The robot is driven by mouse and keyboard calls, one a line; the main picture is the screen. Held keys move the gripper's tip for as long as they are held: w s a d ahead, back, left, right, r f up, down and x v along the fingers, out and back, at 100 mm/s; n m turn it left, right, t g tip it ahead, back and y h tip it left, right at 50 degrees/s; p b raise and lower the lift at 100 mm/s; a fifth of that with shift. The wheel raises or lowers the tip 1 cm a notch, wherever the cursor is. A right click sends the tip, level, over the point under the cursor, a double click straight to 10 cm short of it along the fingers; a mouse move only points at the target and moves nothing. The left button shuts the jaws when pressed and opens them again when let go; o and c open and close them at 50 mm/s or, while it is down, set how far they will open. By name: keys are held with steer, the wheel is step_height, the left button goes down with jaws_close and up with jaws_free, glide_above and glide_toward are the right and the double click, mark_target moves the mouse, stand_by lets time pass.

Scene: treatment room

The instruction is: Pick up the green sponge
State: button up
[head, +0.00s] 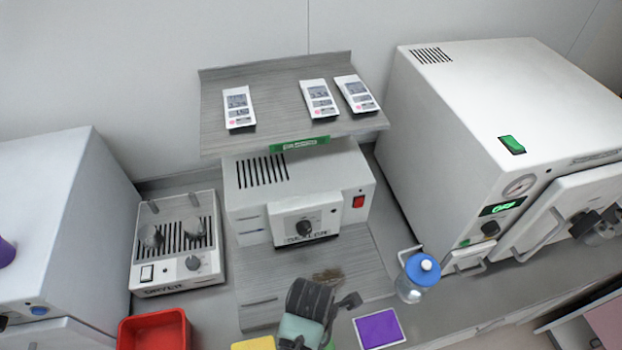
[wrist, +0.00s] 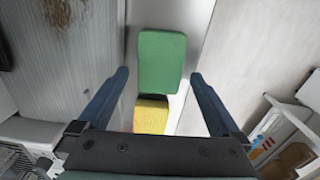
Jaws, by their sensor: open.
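The green sponge (wrist: 162,62) lies flat on the counter in the wrist view, upper middle. It is a rounded block, in line with the gap between the fingers of my gripper (wrist: 158,76). The fingers are spread wide, one on each side, with nothing held between them. Whether they are level with the sponge or above it I cannot tell. In the head view my gripper covers most of that spot, and only a sliver of green (head: 330,346) shows at the bottom edge.
A yellow sponge (wrist: 151,115) lies right beside the green one, toward my palm. In the head view a purple pad (head: 380,328) lies to the right and a red tray (head: 153,330) to the left. A blue-lidded jar (head: 420,275) stands farther right; a white sealer machine (head: 300,195) stands behind.

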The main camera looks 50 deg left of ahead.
steer(key=shift+f, duration=1.7)
steer(key=c, duration=1.2)
steer(key=shift+o, duration=0.2)
step_height(320, 180, up, 10)
steer(key=shift+b, duration=0.35)
